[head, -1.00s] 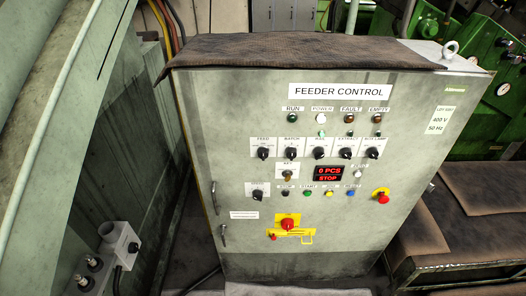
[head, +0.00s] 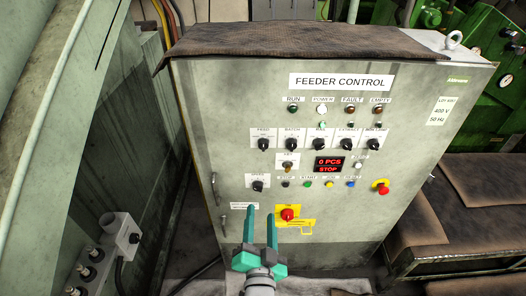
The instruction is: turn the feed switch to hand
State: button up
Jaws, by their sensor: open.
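The grey feeder control cabinet (head: 405,150) stands upright in front of me. The feed switch (head: 263,144) is the leftmost black knob in the upper row of selector switches, under a small white label plate. Its exact pointer setting is too small to tell. My gripper (head: 261,212) is at the lower middle of the head view, with teal fingers pointing up and apart, and nothing between them. It is well below the feed switch in the picture, in front of the cabinet's lower part and just left of the red and yellow main switch (head: 288,214).
Other black knobs sit close to the right of the feed switch, such as the batch knob (head: 292,144). A key switch (head: 287,167), a red display (head: 328,164) and a row of push buttons lie below. A red emergency stop (head: 381,186) protrudes at right. A brown mat (head: 300,40) covers the top.

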jog(key=m, duration=0.2)
send_near(263, 148)
jog(key=shift+t, duration=0.3)
jog(key=w, duration=0.8)
jog(key=shift+w+f, duration=0.3)
jog(key=shift+w, duration=0.1)
jog(key=shift+n, duration=0.3)
jog(key=c, duration=1)
